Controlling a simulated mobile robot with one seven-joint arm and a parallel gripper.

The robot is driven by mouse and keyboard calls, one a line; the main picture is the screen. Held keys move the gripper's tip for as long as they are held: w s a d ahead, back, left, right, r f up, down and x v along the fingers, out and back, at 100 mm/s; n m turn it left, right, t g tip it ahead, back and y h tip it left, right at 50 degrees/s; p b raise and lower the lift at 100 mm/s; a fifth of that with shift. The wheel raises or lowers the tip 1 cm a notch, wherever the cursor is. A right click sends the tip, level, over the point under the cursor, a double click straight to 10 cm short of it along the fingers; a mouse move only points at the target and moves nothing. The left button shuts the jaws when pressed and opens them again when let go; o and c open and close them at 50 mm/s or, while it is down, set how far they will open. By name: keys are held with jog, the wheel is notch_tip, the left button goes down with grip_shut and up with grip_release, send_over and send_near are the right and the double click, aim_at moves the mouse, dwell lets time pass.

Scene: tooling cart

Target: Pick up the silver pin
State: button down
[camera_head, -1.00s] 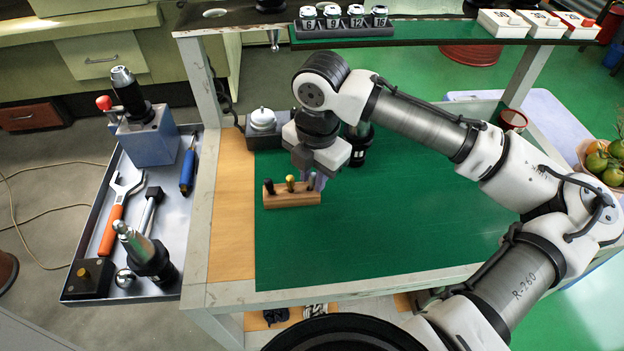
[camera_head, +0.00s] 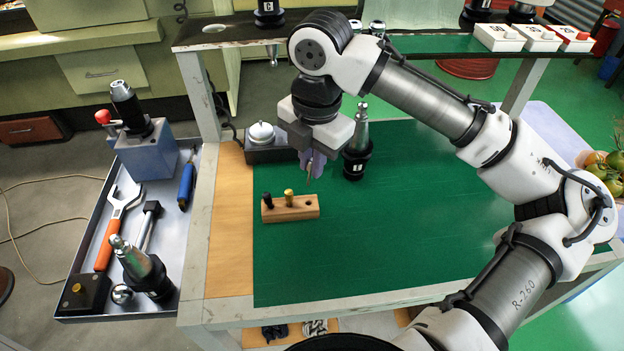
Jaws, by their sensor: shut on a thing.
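My gripper (camera_head: 313,165) is above the right end of the small wooden block (camera_head: 292,214) on the green mat. It is shut on the silver pin (camera_head: 309,174), a thin piece that shows just under the fingers and is mostly hidden by them. The pin is clear of the block. The block's right hole is empty and dark. A black pin (camera_head: 267,200) stands in the left hole and a brass-coloured pin (camera_head: 289,196) in the middle one.
A black tool holder with a silver tip (camera_head: 356,150) stands close to the right of my gripper. A round white-topped device (camera_head: 262,136) is behind left. A metal tray (camera_head: 178,225) with tools lies left of the cart. The mat's front and right are clear.

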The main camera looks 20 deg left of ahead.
notch_tip(320, 180, up, 13)
dwell(0.3)
jog(key=shift+f+p, duration=0.1)
jog(key=shift+p, duration=0.45)
dwell(0.3)
